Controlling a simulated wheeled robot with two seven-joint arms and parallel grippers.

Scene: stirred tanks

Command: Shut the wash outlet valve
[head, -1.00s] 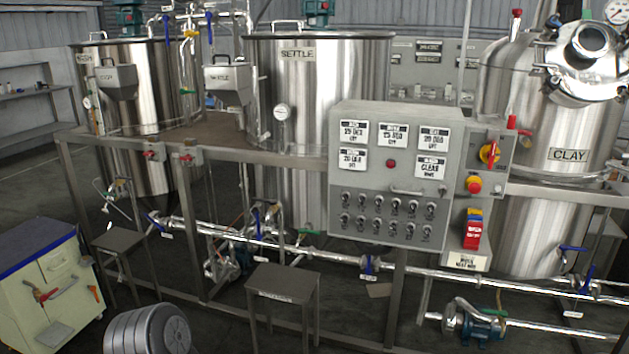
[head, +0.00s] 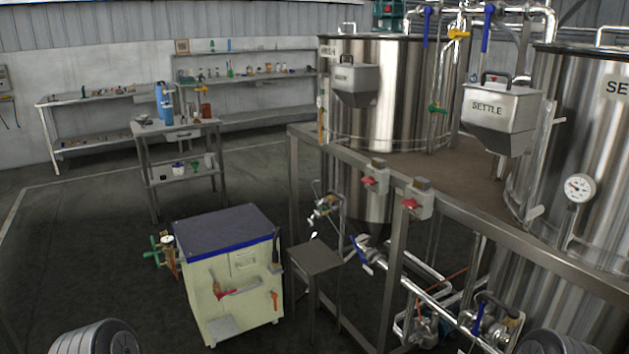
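The wash tank (head: 375,95) is a tall steel tank with a cone bottom, standing behind the frame right of centre in the head view. Its label is only partly legible. Below its cone, a blue lever valve (head: 362,250) sits at the upper end of a steel pipe (head: 420,292) that slopes down to the right. I cannot tell from here whether this lever lies along or across its pipe. Neither of my grippers is in view. Only rounded grey parts, probably of my own arms, show at the bottom edge.
A cream cabinet (head: 228,280) with a blue-edged top stands left of a small steel stool (head: 315,258). The steel frame rail (head: 470,222) crosses in front of the tanks. The settle tank (head: 590,130) is at right. Floor left of the cabinet is open.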

